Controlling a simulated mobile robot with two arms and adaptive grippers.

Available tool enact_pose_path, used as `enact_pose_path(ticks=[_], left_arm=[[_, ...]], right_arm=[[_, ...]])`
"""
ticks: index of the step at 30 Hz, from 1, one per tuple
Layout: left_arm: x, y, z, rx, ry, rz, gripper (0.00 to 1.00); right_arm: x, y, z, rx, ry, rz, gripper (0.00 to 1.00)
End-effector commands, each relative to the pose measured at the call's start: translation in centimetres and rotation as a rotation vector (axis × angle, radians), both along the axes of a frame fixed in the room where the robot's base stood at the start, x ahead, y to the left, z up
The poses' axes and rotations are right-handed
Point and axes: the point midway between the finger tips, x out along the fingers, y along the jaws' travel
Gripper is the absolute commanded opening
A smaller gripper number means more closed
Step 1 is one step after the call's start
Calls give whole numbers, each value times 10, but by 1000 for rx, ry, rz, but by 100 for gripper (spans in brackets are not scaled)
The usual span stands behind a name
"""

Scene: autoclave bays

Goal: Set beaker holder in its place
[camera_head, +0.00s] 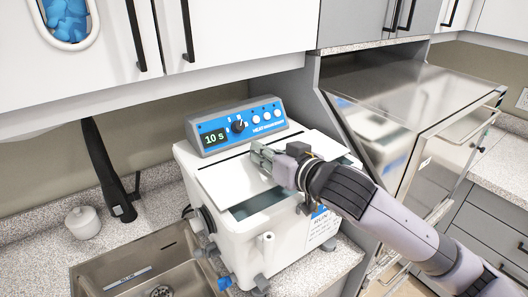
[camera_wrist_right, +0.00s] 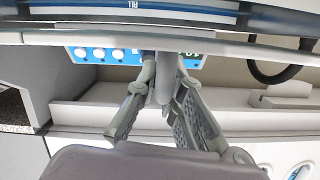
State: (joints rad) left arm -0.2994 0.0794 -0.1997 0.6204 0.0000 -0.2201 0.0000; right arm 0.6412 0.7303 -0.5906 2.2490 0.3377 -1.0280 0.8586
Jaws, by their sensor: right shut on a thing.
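The white box-shaped heat bath (camera_head: 280,255) stands on the counter beside the sink. A flat white plate (camera_head: 225,185), which looks like its lid or the holder, lies over its top. A strip of the opening (camera_head: 258,203) shows along the front. My right gripper (camera_head: 262,157) is over the middle of the plate, shut on a part of it that the fingers mostly hide. In the right wrist view the fingers (camera_wrist_right: 165,85) come together on a grey piece below a long pale edge (camera_wrist_right: 230,48). I cannot make out a separate beaker holder. My left gripper is not in view.
A blue control panel (camera_head: 238,128) reading 10 s stands behind the plate. A steel cabinet (camera_head: 400,100) stands at right. White wall cupboards (camera_head: 230,30) hang above.

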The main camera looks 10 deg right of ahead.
Motion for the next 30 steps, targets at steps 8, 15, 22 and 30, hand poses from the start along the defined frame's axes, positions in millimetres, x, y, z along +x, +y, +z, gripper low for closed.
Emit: enact_pose_path(ticks=[8, 15, 22, 30], left_arm=[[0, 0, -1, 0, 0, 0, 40], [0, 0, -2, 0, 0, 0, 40], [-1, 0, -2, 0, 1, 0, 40], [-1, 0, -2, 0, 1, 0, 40]], right_arm=[[0, 1, -7, -2, 9, 1, 0], [-1, 1, -13, -3, 17, 1, 0], [0, 0, -13, -3, 15, 0, 9], [0, 0, -10, -2, 8, -1, 27]])
